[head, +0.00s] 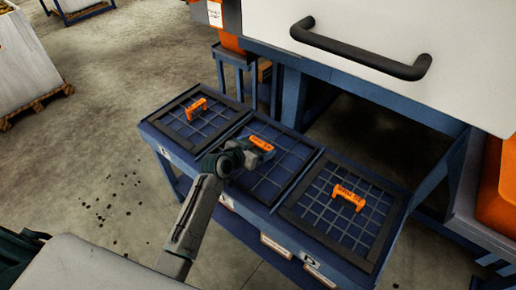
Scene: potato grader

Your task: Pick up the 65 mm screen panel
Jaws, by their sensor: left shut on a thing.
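Three square screen panels with dark frames, wire grids and orange handles lie side by side on a blue rack (155,140). They are the left panel (181,124), the middle panel (290,160) and the right panel (318,208). My left gripper (262,151) is over the middle panel, shut on its orange handle (260,142). The middle panel appears to lie in its bay, and my gripper and wrist cover part of it. The writing on the handles is too small to read, so I cannot tell which panel is 65 mm. My right gripper is not in view.
A white machine cover with a black bar handle (360,47) stands behind and above the rack at the right. An orange part (496,185) is at the right edge. A pale crate (30,60) stands on a pallet at top left.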

